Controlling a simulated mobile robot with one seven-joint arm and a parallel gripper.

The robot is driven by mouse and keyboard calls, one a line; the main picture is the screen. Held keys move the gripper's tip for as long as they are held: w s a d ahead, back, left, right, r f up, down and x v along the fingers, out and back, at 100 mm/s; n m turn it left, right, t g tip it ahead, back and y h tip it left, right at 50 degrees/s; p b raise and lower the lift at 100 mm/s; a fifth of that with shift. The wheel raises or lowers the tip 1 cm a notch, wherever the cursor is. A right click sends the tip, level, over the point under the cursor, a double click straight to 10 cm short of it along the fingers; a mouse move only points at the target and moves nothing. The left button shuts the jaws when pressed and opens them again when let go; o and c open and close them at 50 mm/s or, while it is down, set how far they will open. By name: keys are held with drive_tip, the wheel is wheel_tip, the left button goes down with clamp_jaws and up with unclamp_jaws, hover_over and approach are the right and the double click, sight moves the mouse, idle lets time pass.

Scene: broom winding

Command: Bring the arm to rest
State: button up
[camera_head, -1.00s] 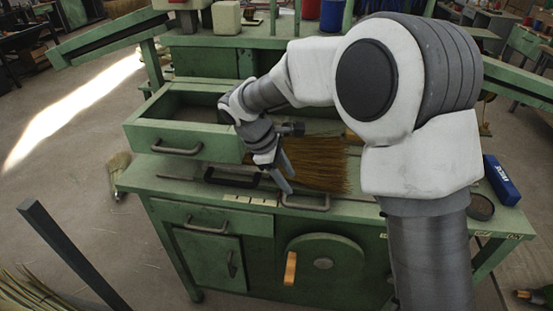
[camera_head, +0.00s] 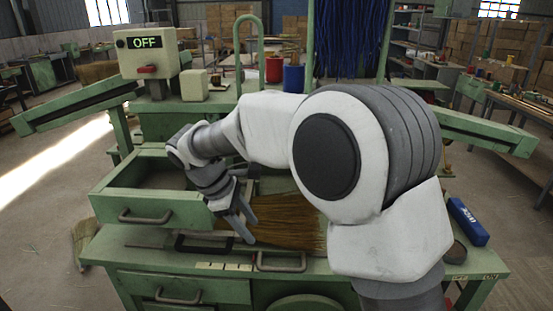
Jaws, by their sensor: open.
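My gripper (camera_head: 243,222) hangs over the front part of the green workbench (camera_head: 130,236), pointing down and toward the viewer. Its two fingers are apart and nothing shows between them. The arm reaches in from the right, bent, and covers the middle of the bench. A bundle of brown broom bristles (camera_head: 290,225) lies on the bench top just right of and behind the fingers. I cannot tell whether the fingers touch anything.
An open green drawer (camera_head: 165,208) stands left of my gripper. A control box (camera_head: 147,52) reads OFF at the back left. A red container (camera_head: 262,78) and a blue one (camera_head: 294,78) stand behind. A blue box (camera_head: 467,222) lies at the right. Blue bristles (camera_head: 350,35) hang at the back.

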drive_tip(key=s+d+r+m+y, duration=0.1)
drive_tip(key=s+d+r+m, duration=0.25)
drive_tip(key=d, duration=0.35)
drive_tip(key=s+d+r+m+t+y, duration=0.1)
drive_tip(key=s+d+r+m, duration=0.3)
drive_tip(key=d, duration=0.3)
drive_tip(key=s+d+r+m+y, duration=0.1)
drive_tip(key=s+d+r+m, duration=0.1)
drive_tip(key=s+d+m, duration=0.3)
drive_tip(key=s+d+f+m+t+y, duration=0.1)
drive_tip(key=s+d+m+t, duration=0.1)
drive_tip(key=s+d+m, duration=0.3)
drive_tip(key=shift+s+d+f+y, duration=0.15)
drive_tip(key=shift+s+d+y, duration=0.15)
drive_tip(key=shift+s, duration=1.3)
